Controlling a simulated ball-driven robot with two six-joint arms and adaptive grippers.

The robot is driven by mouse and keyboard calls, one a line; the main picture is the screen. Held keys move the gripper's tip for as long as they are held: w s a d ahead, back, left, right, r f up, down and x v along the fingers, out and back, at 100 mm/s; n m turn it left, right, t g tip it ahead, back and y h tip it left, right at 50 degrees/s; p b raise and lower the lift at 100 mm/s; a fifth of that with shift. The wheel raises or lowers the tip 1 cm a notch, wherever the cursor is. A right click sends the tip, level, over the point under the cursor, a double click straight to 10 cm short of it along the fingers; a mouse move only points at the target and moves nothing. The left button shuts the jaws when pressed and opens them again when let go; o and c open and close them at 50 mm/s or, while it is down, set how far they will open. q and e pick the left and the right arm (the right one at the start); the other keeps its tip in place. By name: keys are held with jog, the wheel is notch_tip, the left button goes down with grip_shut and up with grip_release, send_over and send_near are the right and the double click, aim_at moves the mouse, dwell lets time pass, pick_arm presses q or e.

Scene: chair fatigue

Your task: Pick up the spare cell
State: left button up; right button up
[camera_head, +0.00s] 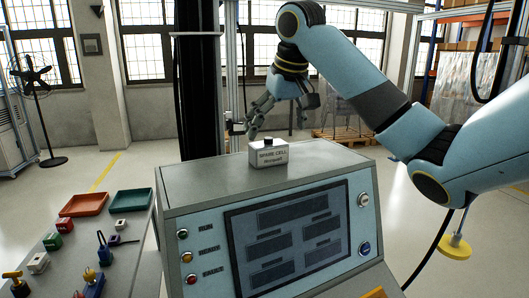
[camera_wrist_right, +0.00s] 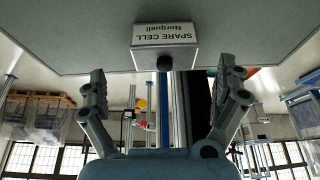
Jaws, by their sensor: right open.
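The spare cell (camera_head: 269,155) is a small white box with dark lettering and a black knob on top. It stands upright on the flat top of the grey console (camera_head: 200,190). My right gripper (camera_head: 258,118) is open and empty, a little above and behind the cell in the head view. In the right wrist view the cell (camera_wrist_right: 165,47) appears upside down, centred beyond the spread fingers of the gripper (camera_wrist_right: 163,82). The fingers do not visibly touch it. My left gripper is not in view.
The console front has a screen (camera_head: 290,240) and several buttons. At left, a bench holds a red tray (camera_head: 84,204), a green tray (camera_head: 131,200) and several small blocks and tools. A dark column (camera_head: 198,80) stands behind the console. The console top around the cell is clear.

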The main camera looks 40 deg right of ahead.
aim_at(270, 144)
jog(key=shift+x, duration=1.05)
jog(key=shift+w+f+p, duration=0.15)
jog(key=shift+f+p, duration=0.15)
jog(key=x, duration=0.1)
jog(key=p+x, duration=0.1)
jog(key=x, duration=0.2)
jog(key=shift+w+a+f+p, duration=0.15)
jog(key=shift+w+f+p, duration=0.05)
jog(key=shift+p, duration=0.2)
jog(key=shift+w+f, duration=0.1)
jog(key=shift+f, duration=0.1)
jog(key=c, duration=0.6)
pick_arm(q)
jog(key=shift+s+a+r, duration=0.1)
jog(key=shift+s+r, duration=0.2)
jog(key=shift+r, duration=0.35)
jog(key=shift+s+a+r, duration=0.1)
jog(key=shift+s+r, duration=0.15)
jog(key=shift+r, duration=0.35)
pick_arm(e)
jog(key=shift+r, duration=0.1)
jog(key=c, duration=0.9)
